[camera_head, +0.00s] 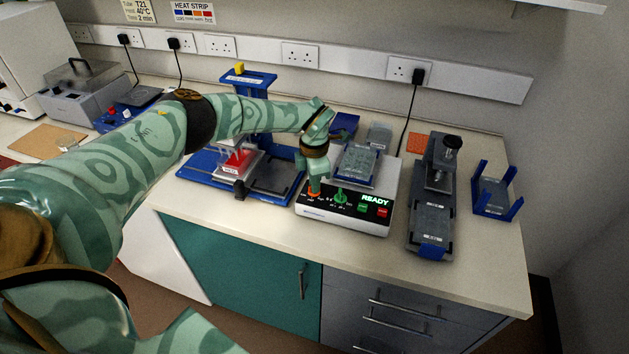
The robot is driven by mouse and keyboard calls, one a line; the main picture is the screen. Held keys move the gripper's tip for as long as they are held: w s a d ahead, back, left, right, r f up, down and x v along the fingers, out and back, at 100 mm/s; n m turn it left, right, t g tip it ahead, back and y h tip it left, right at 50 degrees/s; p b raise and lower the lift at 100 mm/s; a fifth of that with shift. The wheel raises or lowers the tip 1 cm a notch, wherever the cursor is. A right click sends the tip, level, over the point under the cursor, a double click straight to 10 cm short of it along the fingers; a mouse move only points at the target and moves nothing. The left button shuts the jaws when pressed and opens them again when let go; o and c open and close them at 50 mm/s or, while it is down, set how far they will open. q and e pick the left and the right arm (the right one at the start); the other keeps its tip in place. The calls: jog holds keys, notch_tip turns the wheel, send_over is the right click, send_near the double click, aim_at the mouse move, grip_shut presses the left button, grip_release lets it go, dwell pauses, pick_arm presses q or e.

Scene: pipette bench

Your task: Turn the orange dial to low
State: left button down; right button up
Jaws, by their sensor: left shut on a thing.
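The orange dial (314,195) is at the left end of the front panel of a white device (345,224) on the bench. My left gripper (315,188) reaches down over the dial from above and is shut on it. The gripper hides most of the dial, so its setting cannot be read. A green dial (340,197) sits just right of it. A lit display (375,201) reads READY, with a green button (362,208) and a red button (382,212) below it. My right gripper is not in view.
A blue stand (250,80) with a red-topped block (238,160) is left of the device. A grey clamp-like unit (432,190) and a blue-posted holder (494,192) stand to the right. The bench's front strip (240,222) is clear.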

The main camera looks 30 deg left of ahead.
pick_arm(q)
jog(key=shift+w+r+m, duration=0.1)
jog(key=shift+r+m, duration=0.05)
jog(key=shift+m, duration=0.35)
jog(key=c, duration=1.5)
grip_release()
jog(key=shift+c, duration=0.2)
notch_tip(320, 180, up, 16)
jog(key=p, duration=0.1)
jog(key=shift+r+p, duration=0.15)
jog(key=shift+p, duration=0.25)
